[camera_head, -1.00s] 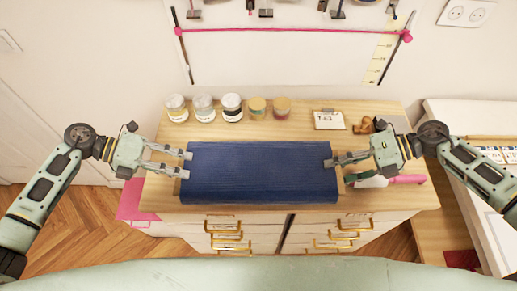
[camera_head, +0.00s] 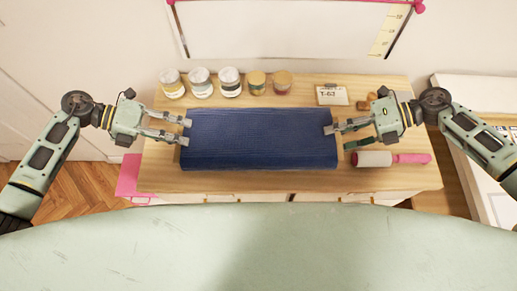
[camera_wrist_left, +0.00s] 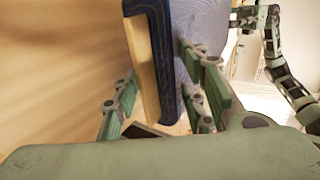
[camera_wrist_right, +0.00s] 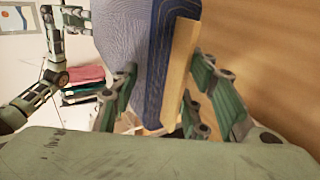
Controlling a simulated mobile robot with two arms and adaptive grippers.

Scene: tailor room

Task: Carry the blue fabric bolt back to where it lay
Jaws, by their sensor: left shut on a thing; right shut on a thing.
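The blue fabric bolt (camera_head: 258,140) lies level across the middle of the head view, in front of the wooden dresser top. My left gripper (camera_head: 184,131) is shut on its left end, and my right gripper (camera_head: 334,136) is shut on its right end. In the left wrist view the bolt's end (camera_wrist_left: 148,60) with a pale wooden board edge sits between the fingers. The right wrist view shows the other end (camera_wrist_right: 170,65) between the fingers in the same way. Whether the bolt touches the dresser top cannot be told.
Several jars (camera_head: 230,82) stand along the back of the dresser top (camera_head: 300,99), with a T-63 card (camera_head: 331,95) to their right. A lint roller with a pink handle (camera_head: 411,158) lies right of the bolt. A pink sheet (camera_head: 129,176) hangs at the left edge.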

